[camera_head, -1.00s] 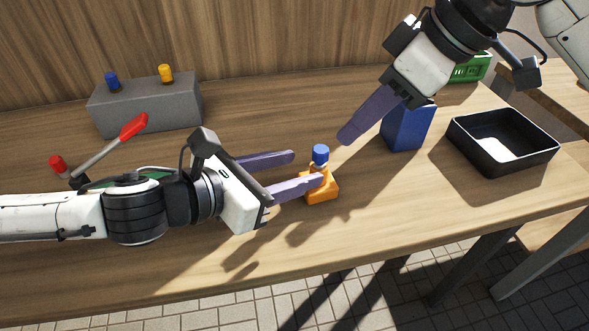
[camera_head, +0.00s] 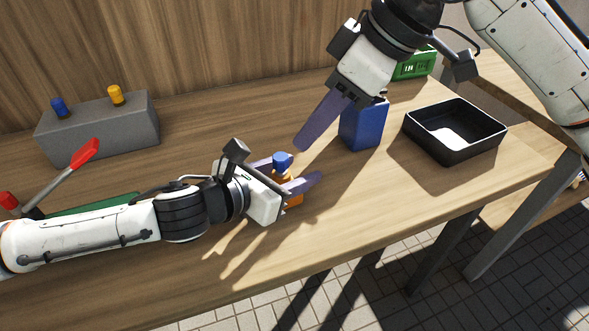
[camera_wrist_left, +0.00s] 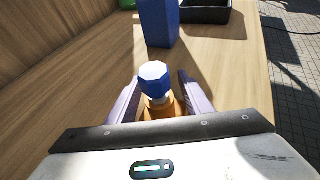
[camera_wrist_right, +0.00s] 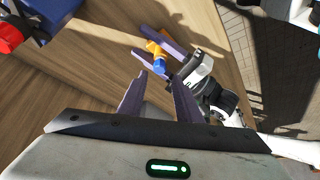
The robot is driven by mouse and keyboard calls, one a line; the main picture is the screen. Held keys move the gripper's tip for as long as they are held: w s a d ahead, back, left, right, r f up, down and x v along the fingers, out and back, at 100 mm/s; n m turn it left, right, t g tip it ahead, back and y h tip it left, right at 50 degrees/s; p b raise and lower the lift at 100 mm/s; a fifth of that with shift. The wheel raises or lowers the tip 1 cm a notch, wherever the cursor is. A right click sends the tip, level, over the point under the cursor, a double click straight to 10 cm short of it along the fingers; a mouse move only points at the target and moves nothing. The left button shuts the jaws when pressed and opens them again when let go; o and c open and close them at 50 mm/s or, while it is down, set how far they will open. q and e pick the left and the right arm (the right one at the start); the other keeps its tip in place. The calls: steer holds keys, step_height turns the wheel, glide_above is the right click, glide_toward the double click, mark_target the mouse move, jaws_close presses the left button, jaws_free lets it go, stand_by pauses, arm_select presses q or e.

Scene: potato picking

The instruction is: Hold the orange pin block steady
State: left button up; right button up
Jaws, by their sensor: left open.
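The orange pin block (camera_head: 295,201) stands on the table with a blue knob (camera_head: 283,160) on top. My left gripper (camera_head: 291,173) is open with a finger on either side of the block. In the left wrist view the orange block (camera_wrist_left: 161,112) sits between the two purple fingers, below the blue knob (camera_wrist_left: 154,78); I cannot tell whether they touch it. My right gripper (camera_head: 302,146) is above and to the right of the block. In the right wrist view its fingers (camera_wrist_right: 157,88) are apart and empty, with the blue knob (camera_wrist_right: 160,66) beyond them.
A blue box (camera_head: 362,128) stands right of the block, with a black tray (camera_head: 437,153) beyond it. A green crate (camera_head: 415,66) is at the back. A grey block (camera_head: 100,132) with blue and yellow knobs and a red-handled lever (camera_head: 72,166) are at left.

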mark_target(287, 164)
arm_select(q)
steer(key=shift+c, duration=0.5)
